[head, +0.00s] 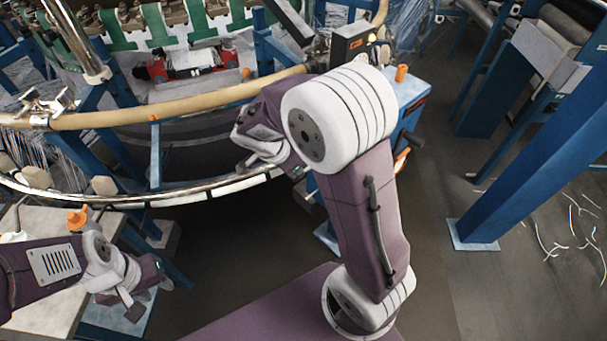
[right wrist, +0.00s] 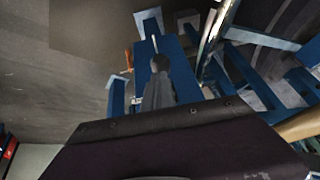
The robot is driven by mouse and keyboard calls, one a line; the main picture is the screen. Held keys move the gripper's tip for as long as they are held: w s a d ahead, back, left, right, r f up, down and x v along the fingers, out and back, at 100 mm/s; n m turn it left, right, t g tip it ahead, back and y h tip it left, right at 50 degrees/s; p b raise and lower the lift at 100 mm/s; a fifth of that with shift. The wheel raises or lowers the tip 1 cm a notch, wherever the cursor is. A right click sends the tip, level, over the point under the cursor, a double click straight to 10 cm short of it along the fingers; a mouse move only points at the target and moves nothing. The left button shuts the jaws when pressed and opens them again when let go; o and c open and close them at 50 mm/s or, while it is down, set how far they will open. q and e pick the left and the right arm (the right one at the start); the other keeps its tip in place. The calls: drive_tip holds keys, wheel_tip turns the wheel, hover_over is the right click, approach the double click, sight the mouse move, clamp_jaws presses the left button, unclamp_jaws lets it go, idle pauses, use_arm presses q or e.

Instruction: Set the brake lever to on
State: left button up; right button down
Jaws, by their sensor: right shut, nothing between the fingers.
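A blue stand (head: 408,92) stands right of centre in the head view, partly behind my right arm. A dark handle (head: 412,139) sticks out from its right side and looks like the brake lever; its setting cannot be read. In the right wrist view my right gripper (right wrist: 158,88) is shut and empty. A dark rounded knob (right wrist: 160,63) shows just beyond its tips; I cannot tell whether they touch.
The loom's curved rail (head: 190,193) and tan hoop (head: 170,115) fill the left and middle. An orange knob (head: 401,73) tops the stand. A blue post (head: 530,150) stands at the right. Dark floor between stand and post is clear; pale threads (head: 560,240) lie beyond.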

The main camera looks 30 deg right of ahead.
wheel_tip(320, 180, down, 9)
drive_tip(key=a+t+h+b, duration=0.1)
drive_tip(key=h+b, duration=0.5)
drive_tip(key=b, duration=1.3)
drive_tip(key=shift+s+a+r+t, duration=0.15)
drive_tip(key=shift+s+a+t, duration=0.05)
drive_tip(key=shift+t, duration=0.1)
drive_tip(key=shift+r, duration=0.15)
